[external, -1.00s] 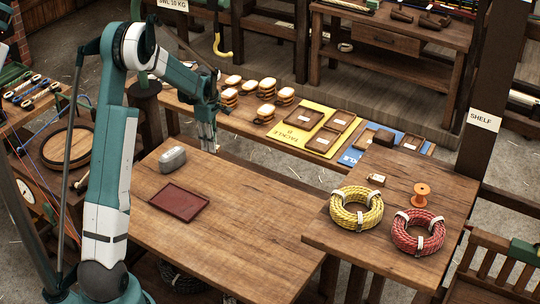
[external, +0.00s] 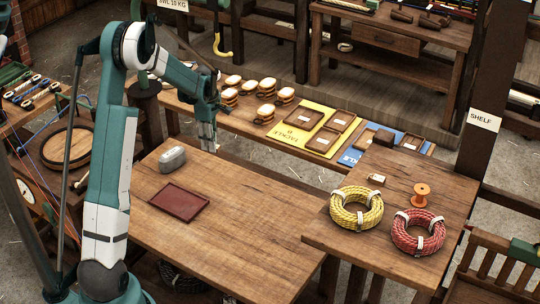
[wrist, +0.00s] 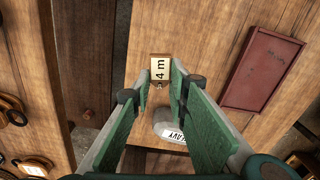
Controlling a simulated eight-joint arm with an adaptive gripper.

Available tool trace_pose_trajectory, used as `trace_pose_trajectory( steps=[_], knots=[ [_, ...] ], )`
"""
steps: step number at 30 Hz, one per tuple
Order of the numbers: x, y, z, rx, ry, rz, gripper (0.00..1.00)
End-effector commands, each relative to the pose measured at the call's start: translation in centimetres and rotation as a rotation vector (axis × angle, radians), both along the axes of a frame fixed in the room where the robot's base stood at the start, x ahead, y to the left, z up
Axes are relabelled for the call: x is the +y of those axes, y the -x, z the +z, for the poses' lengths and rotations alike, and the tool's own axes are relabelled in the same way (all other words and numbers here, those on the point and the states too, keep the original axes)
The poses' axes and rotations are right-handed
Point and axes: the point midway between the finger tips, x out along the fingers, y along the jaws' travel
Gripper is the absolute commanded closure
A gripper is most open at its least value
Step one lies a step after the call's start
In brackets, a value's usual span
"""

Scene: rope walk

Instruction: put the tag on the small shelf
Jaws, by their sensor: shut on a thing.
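My gripper (external: 208,148) is at the back left corner of the front table, above its far edge. In the wrist view my gripper (wrist: 161,88) is shut on a small wooden tag (wrist: 161,69) marked "4 m", which sits between the fingertips. In the external view the held tag is too small to make out. A paper sign reading "SHELF" (external: 484,121) is on the post at the right. Beside that post is a wooden surface (external: 385,240) bearing rope coils; I cannot tell if it is the small shelf.
A yellow coil (external: 342,214), a red coil (external: 410,241), an orange spool (external: 421,195) and a small pale-labelled block (external: 376,180) are on the right surface. The front table's middle is clear.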

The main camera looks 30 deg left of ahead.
Motion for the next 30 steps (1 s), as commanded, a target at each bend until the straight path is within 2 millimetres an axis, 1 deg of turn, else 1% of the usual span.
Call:
trace_pose_trajectory(
  steps=[5,8,17,23,26,30],
  knots=[
    [-0.6,0.6,1.6,0.0,0.0,0.005,0.88],
    [-1.2,1.2,3.0,0.0,0.0,0.009,0.88],
    [-3.6,3.5,8.2,0.0,0.0,0.024,0.88],
    [-5.9,5.0,12.2,0.0,0.0,0.028,0.88],
    [-7.5,5.6,14.4,0.0,0.0,0.023,0.88],
    [-10.3,6.6,18.1,0.0,0.0,0.011,0.88]
  ],
)
